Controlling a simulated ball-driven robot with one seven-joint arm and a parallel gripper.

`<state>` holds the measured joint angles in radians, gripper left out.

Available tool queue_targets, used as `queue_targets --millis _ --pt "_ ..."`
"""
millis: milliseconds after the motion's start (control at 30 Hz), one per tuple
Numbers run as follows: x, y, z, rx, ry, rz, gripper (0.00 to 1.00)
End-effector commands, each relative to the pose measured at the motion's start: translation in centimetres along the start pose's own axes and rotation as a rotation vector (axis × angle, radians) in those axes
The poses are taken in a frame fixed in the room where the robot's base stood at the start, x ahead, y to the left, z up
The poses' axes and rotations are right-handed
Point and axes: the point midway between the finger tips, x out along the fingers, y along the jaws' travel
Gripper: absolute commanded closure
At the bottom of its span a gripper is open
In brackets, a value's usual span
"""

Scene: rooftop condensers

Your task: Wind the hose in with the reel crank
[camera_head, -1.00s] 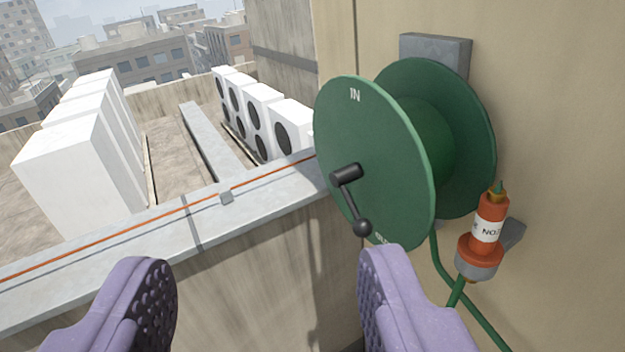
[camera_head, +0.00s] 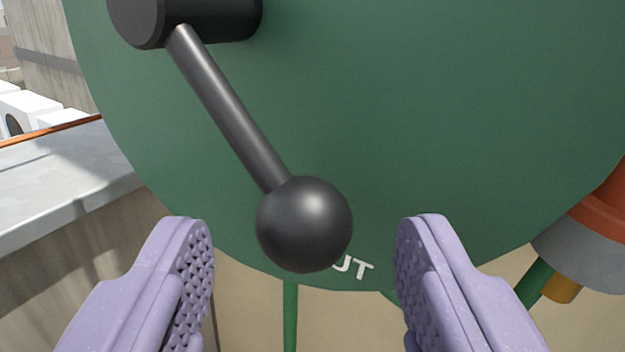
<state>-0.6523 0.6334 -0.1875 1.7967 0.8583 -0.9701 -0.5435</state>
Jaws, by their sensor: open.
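The green reel (camera_head: 400,120) fills most of the view, its round face toward me. Its black crank has a hub (camera_head: 185,20) at the upper left and an arm (camera_head: 230,110) slanting down to the right. The arm ends in a round black knob (camera_head: 304,224). My gripper (camera_head: 308,245) is open, with one purple finger on each side of the knob's lower part and clear gaps between. It holds nothing.
A grey parapet ledge (camera_head: 60,190) with an orange line runs at the left. White condenser units (camera_head: 40,108) stand beyond it.

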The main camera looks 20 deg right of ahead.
Motion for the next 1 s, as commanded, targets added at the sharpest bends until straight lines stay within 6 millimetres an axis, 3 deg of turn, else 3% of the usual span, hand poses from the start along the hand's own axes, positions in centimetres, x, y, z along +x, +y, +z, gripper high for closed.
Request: queue_targets --millis 200,433,467,700,1000 --pt "2.1 0.0 0.0 0.002 0.0 -0.001 0.41" --pt "2.2 0.0 -0.1 0.002 0.0 -0.002 0.41" --pt "2.2 0.0 -0.1 0.002 0.0 -0.002 0.43" --pt "2.2 0.0 -0.1 0.002 0.0 -0.002 0.98" --pt "2.2 0.1 -0.2 0.003 0.001 -0.001 1.0"
